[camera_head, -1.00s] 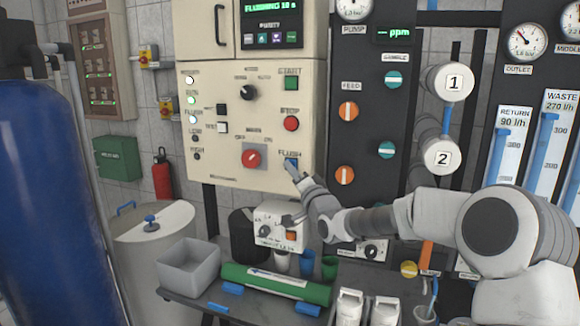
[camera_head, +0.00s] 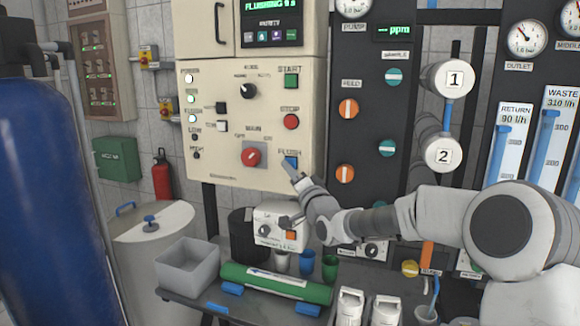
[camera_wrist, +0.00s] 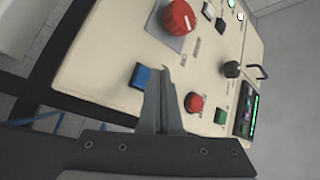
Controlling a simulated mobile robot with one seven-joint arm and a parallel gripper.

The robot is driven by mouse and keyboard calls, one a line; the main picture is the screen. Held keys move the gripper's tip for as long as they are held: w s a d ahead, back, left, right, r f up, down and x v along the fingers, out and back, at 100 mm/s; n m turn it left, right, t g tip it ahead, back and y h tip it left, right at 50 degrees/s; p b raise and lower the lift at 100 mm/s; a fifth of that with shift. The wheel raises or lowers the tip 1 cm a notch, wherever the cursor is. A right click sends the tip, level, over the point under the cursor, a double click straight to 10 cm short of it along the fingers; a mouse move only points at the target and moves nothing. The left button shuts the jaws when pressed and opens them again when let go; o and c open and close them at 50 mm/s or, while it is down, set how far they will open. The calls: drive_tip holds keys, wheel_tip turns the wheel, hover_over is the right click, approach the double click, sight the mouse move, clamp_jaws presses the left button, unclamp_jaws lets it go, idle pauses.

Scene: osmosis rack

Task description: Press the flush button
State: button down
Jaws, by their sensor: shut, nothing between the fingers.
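The blue flush button (camera_head: 291,161) is at the lower right of the cream control panel (camera_head: 225,170), under a FLUSH label. The panel's display (camera_head: 270,8) reads "FLUSHING 9 s". My gripper (camera_head: 289,170) is shut and empty, its tips at the lower edge of the button in the head view. In the wrist view the blue button (camera_wrist: 141,76) shows beside my closed fingers (camera_wrist: 167,68), partly covered by them. I cannot tell whether the tips touch it.
A red main knob (camera_head: 251,156) sits left of the flush button. The red stop button (camera_head: 291,121) and green start button (camera_head: 291,80) are above it. Below is a bench with a small white device (camera_head: 280,228), a grey bin (camera_head: 188,268) and a green cylinder (camera_head: 276,284).

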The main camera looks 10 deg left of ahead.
drive_tip(key=shift+s, duration=0.1)
drive_tip(key=s+b, duration=0.1)
drive_tip(key=s, duration=0.2)
drive_tip(key=s+b, duration=0.1)
drive_tip(key=shift+s+a+b, duration=0.35)
drive_tip(key=shift+s, duration=0.05)
idle(0.4)
